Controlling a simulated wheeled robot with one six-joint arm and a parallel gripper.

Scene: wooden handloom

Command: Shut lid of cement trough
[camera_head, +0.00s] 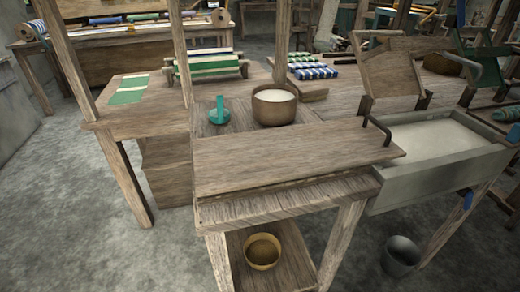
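The cement trough (420,185) is a grey, open-topped box on wooden legs at the right. A pale, smooth fill (432,140) shows inside it, so the trough stands uncovered. How the board joins the trough cannot be told. My gripper is not in view.
A brown pot (274,105) with pale contents and a teal object (219,112) stand behind the board. A yellow bowl (262,251) sits on the lower shelf. A grey bucket (400,257) stands on the floor under the trough. The floor at the left front is clear.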

